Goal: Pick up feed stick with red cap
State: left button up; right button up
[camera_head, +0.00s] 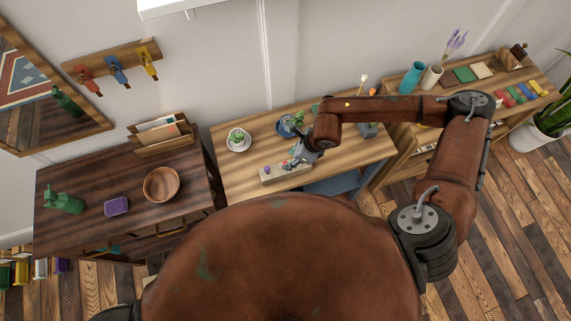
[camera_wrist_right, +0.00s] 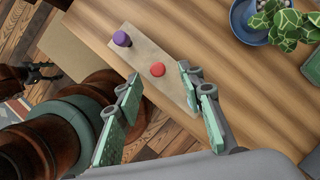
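The feed stick with the red cap (camera_wrist_right: 157,69) stands in a pale block holder (camera_wrist_right: 183,103); only its cap shows from above. A purple-capped stick (camera_wrist_right: 121,38) stands in the same holder, farther up and left. My right gripper (camera_wrist_right: 160,74) is open and empty, its two green-padded fingers on either side of the red cap in the right wrist view. I cannot tell how far above it they are. In the head view, my right gripper (camera_head: 300,155) is over the holder (camera_head: 272,174) on the light wooden table. My left gripper is not visible.
A white potted plant (camera_head: 238,142) and a blue-potted plant (camera_head: 289,127) stand behind the holder. A dark table (camera_head: 85,170) at left bears a wooden bowl (camera_head: 161,184). A shelf unit (camera_head: 400,137) with vases stands at right.

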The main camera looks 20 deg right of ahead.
aim_at(285, 163)
jog(key=x, duration=0.5)
jog(key=shift+s+a+f, duration=0.1)
jog(key=shift+a, duration=0.05)
jog(key=shift+c, duration=0.2)
jog(key=c, duration=0.9)
